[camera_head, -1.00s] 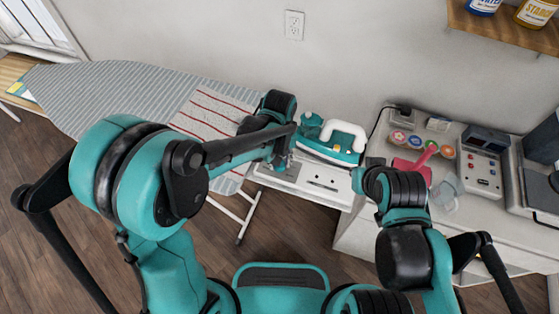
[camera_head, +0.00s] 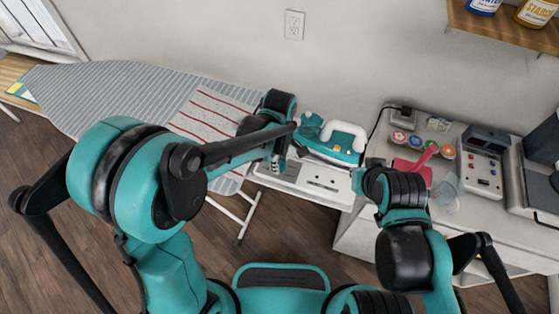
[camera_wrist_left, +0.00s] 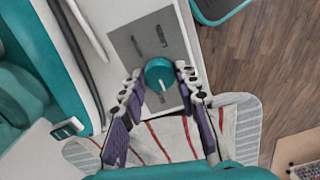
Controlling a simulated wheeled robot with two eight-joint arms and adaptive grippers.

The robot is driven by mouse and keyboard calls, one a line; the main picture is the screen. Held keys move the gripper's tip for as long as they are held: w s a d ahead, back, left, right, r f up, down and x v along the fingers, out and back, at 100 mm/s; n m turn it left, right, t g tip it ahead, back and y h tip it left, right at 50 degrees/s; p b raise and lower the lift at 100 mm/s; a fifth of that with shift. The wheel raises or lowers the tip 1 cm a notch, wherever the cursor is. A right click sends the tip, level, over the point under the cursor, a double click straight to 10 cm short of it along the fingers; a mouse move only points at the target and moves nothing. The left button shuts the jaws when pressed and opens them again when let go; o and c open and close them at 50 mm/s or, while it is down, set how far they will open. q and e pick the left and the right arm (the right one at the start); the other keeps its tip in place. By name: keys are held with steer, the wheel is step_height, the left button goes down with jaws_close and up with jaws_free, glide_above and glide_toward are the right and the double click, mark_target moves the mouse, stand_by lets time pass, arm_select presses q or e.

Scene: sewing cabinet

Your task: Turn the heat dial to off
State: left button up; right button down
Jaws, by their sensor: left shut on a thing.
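The heat dial (camera_wrist_left: 159,74) is a round teal knob on a grey plate (camera_wrist_left: 148,38) in the left wrist view. A white pointer line on it points toward the lower edge of that view. The plate has dark marks above the knob. My left gripper (camera_wrist_left: 160,84) is shut on the dial, one finger at each side. In the head view my left gripper (camera_head: 278,164) is over the left part of the white station (camera_head: 322,183), and the dial is hidden there. My right gripper (camera_head: 372,163) is mostly hidden by its arm, right of the station.
A teal iron (camera_head: 335,152) with a white handle rests behind the dial area. A striped ironing board (camera_head: 120,95) lies left. A cabinet top at right holds a pink item (camera_head: 416,168), several colored spools and a grey machine (camera_head: 482,165).

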arm_select(q)
steer(key=n, duration=0.6)
stand_by(0.7)
steer(key=o, duration=1.2)
steer(key=shift+c, duration=0.2)
step_height(320, 180, up, 12)
